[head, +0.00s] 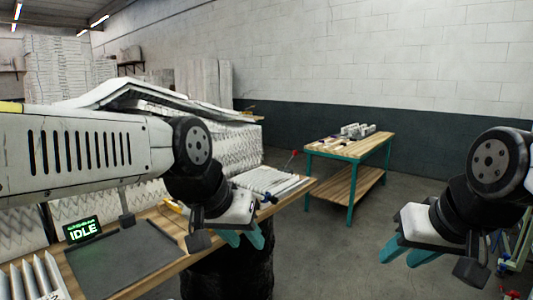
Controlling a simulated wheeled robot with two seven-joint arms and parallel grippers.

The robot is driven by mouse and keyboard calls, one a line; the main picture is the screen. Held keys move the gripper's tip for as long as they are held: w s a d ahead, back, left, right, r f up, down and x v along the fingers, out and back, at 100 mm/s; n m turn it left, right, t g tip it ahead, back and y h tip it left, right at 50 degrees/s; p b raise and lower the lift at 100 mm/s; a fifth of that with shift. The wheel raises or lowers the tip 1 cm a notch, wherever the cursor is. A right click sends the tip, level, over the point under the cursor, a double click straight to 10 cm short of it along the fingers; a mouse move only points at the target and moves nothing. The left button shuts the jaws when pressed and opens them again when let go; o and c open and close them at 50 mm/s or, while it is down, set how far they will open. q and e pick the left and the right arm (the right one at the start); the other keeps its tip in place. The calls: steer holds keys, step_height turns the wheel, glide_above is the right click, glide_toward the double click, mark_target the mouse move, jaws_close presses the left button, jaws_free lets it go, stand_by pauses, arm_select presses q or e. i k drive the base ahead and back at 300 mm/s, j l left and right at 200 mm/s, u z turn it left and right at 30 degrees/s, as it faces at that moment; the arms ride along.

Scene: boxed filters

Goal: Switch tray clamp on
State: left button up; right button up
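A flat dark grey tray or plate (125,262) lies on the wooden workbench at the lower left. A small black display (82,230) with green text reading "IDLE" stands at its back left corner. I cannot make out a clamp switch for certain. My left gripper (246,243) hangs at the bench's right edge, right of the tray, with its teal fingers apart and nothing visible between them. My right gripper (398,257) is over the floor at the right, away from the bench, with its teal fingers apart and empty. My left arm hides part of the bench.
White pleated filters (265,180) lie at the bench's far end, near a red-tipped handle (293,155). A yellow item (173,206) lies behind the tray. White pointed pieces (40,278) stand at the lower left. A second table (350,146) stands behind, with open floor before it.

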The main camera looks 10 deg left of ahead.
mark_target(295, 152)
steer(key=u, duration=0.2)
steer(key=i+l, duration=0.5)
steer(key=i, duration=0.25)
steer(key=i+l+u, duration=0.1)
steer(key=i+l, duration=0.35)
steer(key=i, duration=0.25)
steer(key=i+l, duration=0.55)
steer(key=i, duration=0.15)
